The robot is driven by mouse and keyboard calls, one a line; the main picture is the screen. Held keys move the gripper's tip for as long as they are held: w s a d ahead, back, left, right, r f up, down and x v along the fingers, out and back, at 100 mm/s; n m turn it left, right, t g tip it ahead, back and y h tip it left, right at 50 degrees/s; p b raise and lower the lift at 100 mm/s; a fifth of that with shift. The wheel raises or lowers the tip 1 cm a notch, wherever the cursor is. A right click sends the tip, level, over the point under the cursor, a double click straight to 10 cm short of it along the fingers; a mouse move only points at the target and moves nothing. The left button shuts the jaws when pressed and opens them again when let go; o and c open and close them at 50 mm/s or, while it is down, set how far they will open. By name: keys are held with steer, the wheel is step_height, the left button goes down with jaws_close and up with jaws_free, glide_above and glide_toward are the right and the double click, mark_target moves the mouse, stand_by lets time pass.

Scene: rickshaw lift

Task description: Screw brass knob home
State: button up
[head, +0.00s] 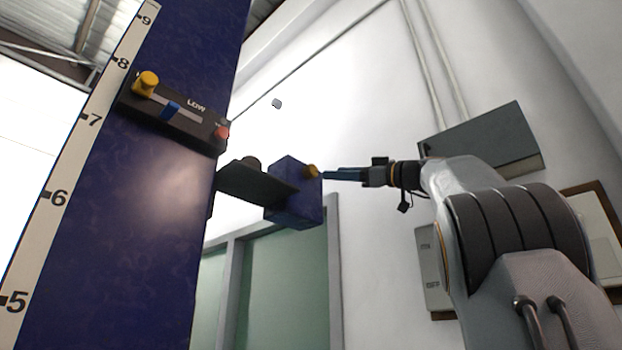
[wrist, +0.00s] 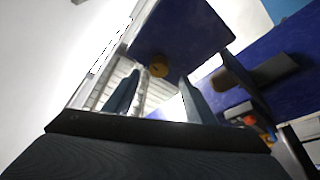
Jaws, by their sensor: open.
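The brass knob (head: 312,171) sits on the right side of a blue block (head: 297,190), which hangs at the end of a dark arm bracket off the blue column. In the wrist view the knob (wrist: 159,68) shows as a small round disc on the underside of the blue panel, between my fingertips in the picture. My gripper (head: 326,175) comes in from the right, level, with its blue fingers pointing at the knob. In the wrist view my gripper (wrist: 160,85) is open, one finger on each side of the knob. I cannot tell whether the fingers touch it.
The blue column (head: 160,210) with a number scale (head: 60,180) stands at left. It carries a control box (head: 180,115) with a yellow knob (head: 146,83), a blue lever and a red button (head: 221,132). A grey wall box (head: 490,140) is behind my arm.

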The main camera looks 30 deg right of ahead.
mark_target(314, 171)
steer(key=p+x, duration=0.2)
steer(key=x, duration=0.1)
steer(key=r+p+x, duration=0.1)
steer(key=p+x, duration=0.1)
steer(key=x, duration=0.1)
steer(key=shift+a, duration=0.2)
steer(key=shift+w+a+p, duration=0.3)
steer(key=shift+w+p, duration=0.35)
steer(key=shift+w, duration=0.05)
steer(key=c, duration=1)
steer(key=shift+b, duration=0.3)
